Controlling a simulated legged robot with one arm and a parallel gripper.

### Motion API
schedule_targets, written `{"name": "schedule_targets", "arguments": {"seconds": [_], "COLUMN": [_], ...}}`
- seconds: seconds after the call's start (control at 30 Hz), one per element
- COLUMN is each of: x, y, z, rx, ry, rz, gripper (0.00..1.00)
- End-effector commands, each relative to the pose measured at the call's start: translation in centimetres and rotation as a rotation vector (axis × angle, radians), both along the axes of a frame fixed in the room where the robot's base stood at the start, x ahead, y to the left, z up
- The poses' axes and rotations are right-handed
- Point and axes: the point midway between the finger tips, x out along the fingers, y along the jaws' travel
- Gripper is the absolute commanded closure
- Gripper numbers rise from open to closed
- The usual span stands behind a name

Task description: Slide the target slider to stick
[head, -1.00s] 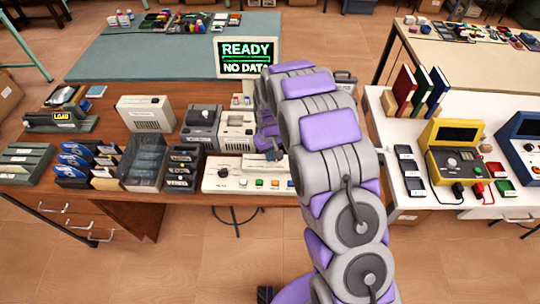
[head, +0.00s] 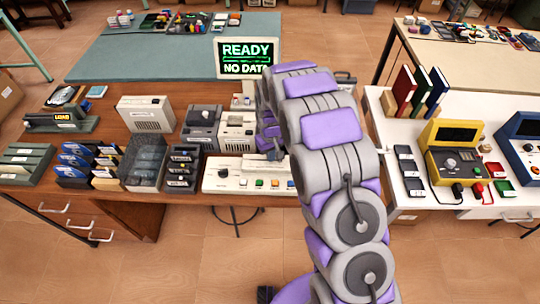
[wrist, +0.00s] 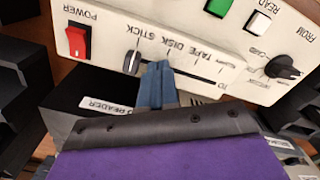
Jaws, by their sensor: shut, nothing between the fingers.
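The white console (head: 240,186) stands at the desk's front edge, partly hidden by my arm in the head view. In the wrist view its panel (wrist: 222,72) appears upside down, with a slot labelled STICK, DISK and TAPE. The dark target slider knob (wrist: 132,62) is at the left end of the slot, nearest the STICK label. My gripper (wrist: 158,68) is shut and empty, with its blue fingertips over the slot just right of the knob. I cannot tell whether they touch it. In the head view my gripper (head: 273,154) is over the console, partly hidden.
A red power switch (wrist: 76,41) is left of the knob, and a black dial (wrist: 283,67) is at the right. A monitor (head: 246,58) reads READY and NO DATA. Black boxes, including a labelled reader (wrist: 92,100), lie close under my gripper.

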Motion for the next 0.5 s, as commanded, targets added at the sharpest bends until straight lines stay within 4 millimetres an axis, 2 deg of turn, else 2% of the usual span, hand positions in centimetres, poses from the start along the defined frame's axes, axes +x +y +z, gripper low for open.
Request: {"name": "schedule_targets", "arguments": {"seconds": [0.27,0.5], "x": [0.0,0.0], "y": [0.1,0.1], "z": [0.5,2.6], "rx": [0.000,0.000], "ry": [0.000,0.000], "rz": [0.000,0.000], "gripper": [1.00,1.00]}}
